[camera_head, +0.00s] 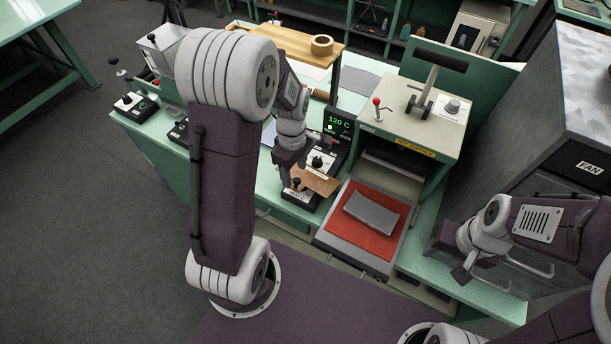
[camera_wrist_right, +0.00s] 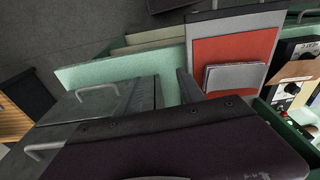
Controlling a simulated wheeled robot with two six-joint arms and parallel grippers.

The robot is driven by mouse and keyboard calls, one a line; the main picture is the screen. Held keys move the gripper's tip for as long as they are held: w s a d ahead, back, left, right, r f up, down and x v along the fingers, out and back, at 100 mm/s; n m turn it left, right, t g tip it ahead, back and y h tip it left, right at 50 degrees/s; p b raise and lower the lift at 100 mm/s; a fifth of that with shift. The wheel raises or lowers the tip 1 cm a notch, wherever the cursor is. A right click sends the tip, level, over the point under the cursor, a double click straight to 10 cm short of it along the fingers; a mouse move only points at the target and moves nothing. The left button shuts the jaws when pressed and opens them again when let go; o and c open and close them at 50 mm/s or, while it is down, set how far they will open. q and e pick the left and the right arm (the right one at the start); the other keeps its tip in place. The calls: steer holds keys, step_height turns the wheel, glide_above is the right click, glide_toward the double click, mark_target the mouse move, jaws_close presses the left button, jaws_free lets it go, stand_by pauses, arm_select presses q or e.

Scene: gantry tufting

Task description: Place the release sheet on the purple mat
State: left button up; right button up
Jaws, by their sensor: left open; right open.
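A tan-brown sheet (camera_head: 316,181), possibly the release sheet, lies over a black control box beside the press; it also shows at the right of the right wrist view (camera_wrist_right: 296,70). My left gripper (camera_head: 290,183) is open at the sheet's left edge; I cannot tell whether they touch. The mat (camera_head: 372,246) on the press's pulled-out tray looks red-orange, not purple; it also shows in the right wrist view (camera_wrist_right: 232,52). A grey slab or folded piece (camera_head: 373,213) lies on it. I see no clearly purple mat. My right gripper (camera_head: 462,272) is open and empty, right of the tray.
The cream press (camera_head: 415,110) with its lever stands behind the tray. A display (camera_head: 338,122) reads 120 C. A tape roll (camera_head: 321,45) sits on a wooden shelf at the back. A grey cabinet marked FAN (camera_head: 590,168) stands at the right, close to my right arm.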

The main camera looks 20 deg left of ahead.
mark_target(296, 181)
arm_select(q)
steer(key=shift+d+f, duration=0.2)
steer(key=shift+f, duration=0.1)
steer(key=f, duration=0.4)
steer(key=shift+s+a+f+p, duration=0.1)
steer(key=shift+s+f+p, duration=0.1)
steer(key=shift+p, duration=0.1)
steer(key=shift+w+f, duration=0.15)
steer(key=shift+f, duration=0.25)
jaws_close()
